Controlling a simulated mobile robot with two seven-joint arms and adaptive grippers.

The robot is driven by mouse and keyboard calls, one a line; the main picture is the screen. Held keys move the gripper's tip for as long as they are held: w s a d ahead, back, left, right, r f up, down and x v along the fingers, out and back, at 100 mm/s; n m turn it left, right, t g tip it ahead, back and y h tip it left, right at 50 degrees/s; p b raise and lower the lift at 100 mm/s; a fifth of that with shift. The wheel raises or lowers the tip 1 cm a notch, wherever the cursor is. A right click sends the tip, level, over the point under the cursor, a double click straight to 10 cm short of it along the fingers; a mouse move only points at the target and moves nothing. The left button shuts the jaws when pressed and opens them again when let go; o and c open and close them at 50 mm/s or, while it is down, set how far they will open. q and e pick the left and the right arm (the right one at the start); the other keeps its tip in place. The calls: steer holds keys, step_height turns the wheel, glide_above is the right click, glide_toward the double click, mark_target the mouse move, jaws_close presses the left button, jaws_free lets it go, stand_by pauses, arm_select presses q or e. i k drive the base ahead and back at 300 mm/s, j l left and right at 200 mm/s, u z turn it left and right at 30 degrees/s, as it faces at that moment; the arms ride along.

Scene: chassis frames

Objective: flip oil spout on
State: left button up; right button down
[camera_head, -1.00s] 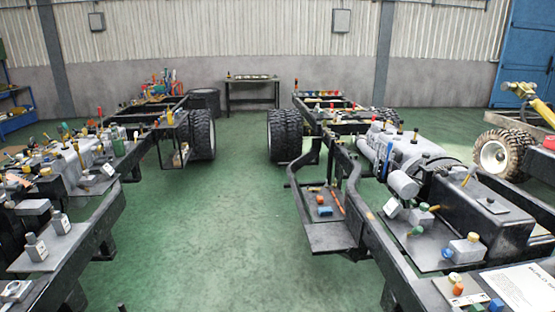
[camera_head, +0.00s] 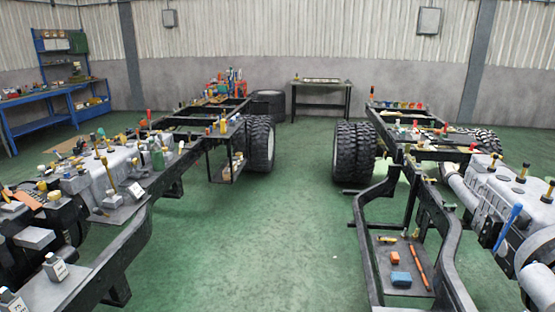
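Two vehicle chassis frames stand on the green floor, a left chassis frame (camera_head: 155,205) and a right chassis frame (camera_head: 362,240). The left one carries a grey engine block (camera_head: 100,170) with several upright coloured caps or handles on it. The right one carries a light grey engine (camera_head: 500,190) with several dark, yellow-topped caps and a blue bar (camera_head: 507,228). I cannot tell which of these parts is the oil spout. Neither of my grippers is in view.
A clear green aisle (camera_head: 265,245) runs between the frames. Dual wheels (camera_head: 352,152) stand on the right frame and a wheel (camera_head: 260,144) on the left. A table (camera_head: 320,82) stands at the back wall and a blue workbench (camera_head: 50,105) at the far left.

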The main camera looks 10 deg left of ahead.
mark_target(151, 141)
steer(key=i+u, duration=0.2)
steer(key=i, duration=0.65)
steer(key=i+l+u, duration=0.25)
steer(key=i, duration=0.55)
steer(key=i+u, duration=0.7)
steer(key=i, duration=0.2)
steer(key=i+l+u, duration=0.5)
steer(key=i+u, duration=0.15)
steer(key=i, duration=0.15)
steer(key=i+l+u, duration=0.2)
steer(key=i+u, duration=0.15)
steer(key=i+l+u, duration=0.55)
steer(key=u, duration=0.15)
